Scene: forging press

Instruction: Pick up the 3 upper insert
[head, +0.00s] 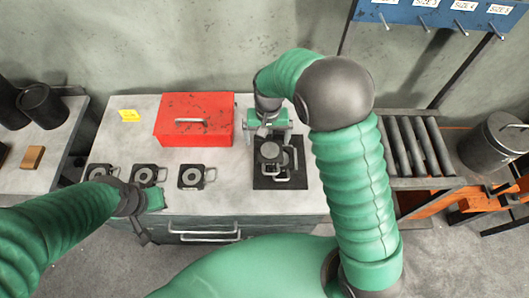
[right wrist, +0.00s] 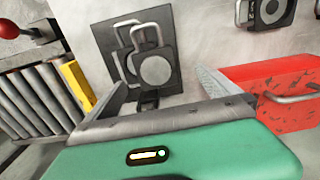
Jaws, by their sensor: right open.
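Several dark square inserts with round grey faces and handles are on the grey table. Three stand in a row at the front left: a left one (head: 99,172), a middle one (head: 146,174) and a right one (head: 193,177). Stacked insert pieces (head: 271,154) with metal handles sit on a black plate (head: 262,183); the right wrist view shows their round grey face (right wrist: 155,71). I cannot read which is number 3. My right gripper (head: 266,131) is open and empty, just behind the stack. My left gripper (head: 150,207) is by the table's front edge, its jaws unclear.
A red box (head: 194,120) with a handle stands left of the black plate. A yellow note (head: 129,115) lies at the back left. A roller conveyor (head: 414,146) and a grey drum (head: 495,143) are at the right. Clear table lies around the red box.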

